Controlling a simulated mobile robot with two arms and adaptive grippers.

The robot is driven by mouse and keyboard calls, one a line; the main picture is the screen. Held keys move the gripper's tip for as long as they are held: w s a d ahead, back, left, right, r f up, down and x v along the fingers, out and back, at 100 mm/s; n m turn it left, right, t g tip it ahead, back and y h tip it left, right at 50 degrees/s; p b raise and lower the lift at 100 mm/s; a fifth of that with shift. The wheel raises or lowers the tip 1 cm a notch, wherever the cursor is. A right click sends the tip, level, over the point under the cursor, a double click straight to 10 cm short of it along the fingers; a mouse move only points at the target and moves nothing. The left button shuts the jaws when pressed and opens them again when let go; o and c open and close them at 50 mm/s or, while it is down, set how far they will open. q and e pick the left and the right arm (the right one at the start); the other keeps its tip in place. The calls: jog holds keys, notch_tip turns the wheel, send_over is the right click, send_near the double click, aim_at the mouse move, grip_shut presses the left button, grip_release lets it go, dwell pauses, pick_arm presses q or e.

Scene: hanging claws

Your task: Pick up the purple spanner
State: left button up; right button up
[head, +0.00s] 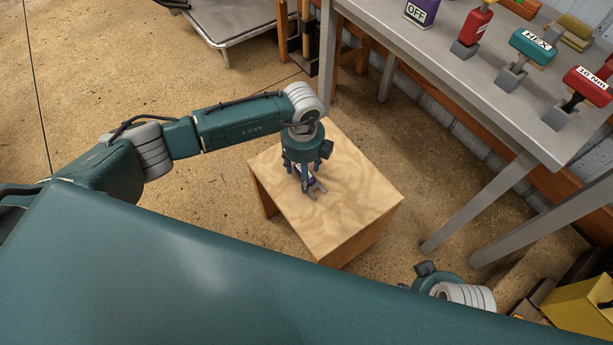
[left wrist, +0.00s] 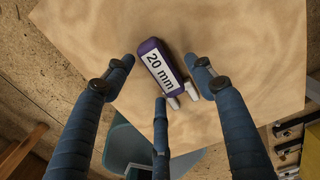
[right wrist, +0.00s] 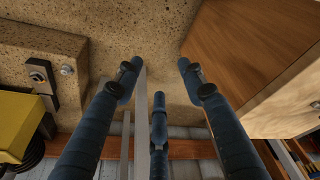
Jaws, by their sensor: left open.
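The purple spanner lies on a plywood box (head: 360,195). Its purple handle carries a white "20 mm" label (left wrist: 163,68) in the left wrist view, and its pale grey jaw prongs (head: 314,190) show in the head view. My left gripper (left wrist: 160,80) is open above the spanner, with fingers spread on both sides of the handle and a third finger near its lower edge. I cannot tell whether any finger touches it. In the head view this gripper hides most of the handle. My right gripper (right wrist: 158,78) is open and empty, beside the box and over the floor.
A grey metal table (head: 460,60) at the upper right holds several labelled tools, among them a teal "HEX" one (head: 533,46) and a red "10 Nm" one (head: 588,86). A yellow object (head: 585,305) stands at the lower right. Floor left of the box is clear.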

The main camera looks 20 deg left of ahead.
pick_arm(q)
jog(key=shift+c, duration=0.5)
grip_shut()
jog(key=shift+r, duration=0.1)
